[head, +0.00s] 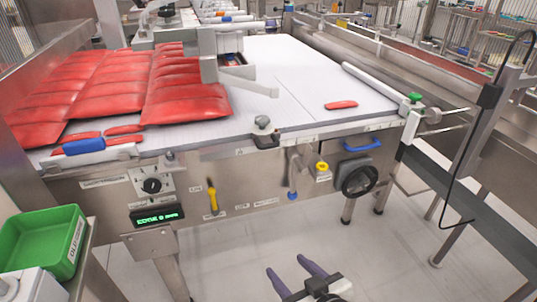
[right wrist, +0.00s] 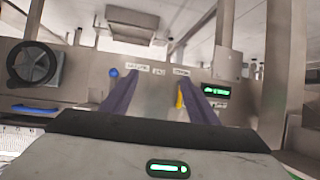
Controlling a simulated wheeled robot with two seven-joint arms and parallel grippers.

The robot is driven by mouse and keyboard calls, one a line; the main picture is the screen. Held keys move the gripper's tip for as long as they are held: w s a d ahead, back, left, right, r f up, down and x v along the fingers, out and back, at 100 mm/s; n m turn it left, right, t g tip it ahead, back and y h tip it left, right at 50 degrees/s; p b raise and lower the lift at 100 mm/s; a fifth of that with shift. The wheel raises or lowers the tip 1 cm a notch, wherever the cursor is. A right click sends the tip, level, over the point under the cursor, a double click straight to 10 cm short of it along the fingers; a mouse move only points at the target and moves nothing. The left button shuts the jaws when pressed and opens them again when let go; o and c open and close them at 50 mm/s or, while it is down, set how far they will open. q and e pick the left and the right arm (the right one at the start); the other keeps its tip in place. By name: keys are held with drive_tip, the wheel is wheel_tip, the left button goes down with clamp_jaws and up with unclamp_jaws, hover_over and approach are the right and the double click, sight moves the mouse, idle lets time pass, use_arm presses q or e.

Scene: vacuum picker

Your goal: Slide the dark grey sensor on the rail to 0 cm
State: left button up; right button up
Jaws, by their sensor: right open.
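A small dark grey block (head: 266,141) sits on the front edge rail (head: 340,131) of the white table, below a grey knob. It looks like the sensor, but its scale marks are too small to read. My right gripper (head: 285,264), with two purple fingers, is at the bottom of the head view, low in front of the machine and well apart from the block. Its fingers are spread and empty, and they also show in the right wrist view (right wrist: 158,78), pointing toward the machine's front panel. My left gripper is not in view.
A green display (head: 157,217) reads about "EDGE 0 mm". A yellow handle (head: 212,197), a yellow knob (head: 322,166) and a black handwheel (head: 359,181) stick out from the front panel. Red packs (head: 185,95) cover the table's left. A green bin (head: 40,238) stands lower left.

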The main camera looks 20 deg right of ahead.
drive_tip(key=w+r+t+b, duration=0.35)
drive_tip(key=w+r, duration=0.45)
drive_tip(key=r, duration=0.3)
drive_tip(key=m+t+h, duration=0.2)
approach(269, 148)
drive_tip(key=w+b, duration=0.1)
drive_tip(key=w, duration=0.9)
drive_tip(key=shift+w+f, duration=0.15)
drive_tip(key=shift+w, duration=0.2)
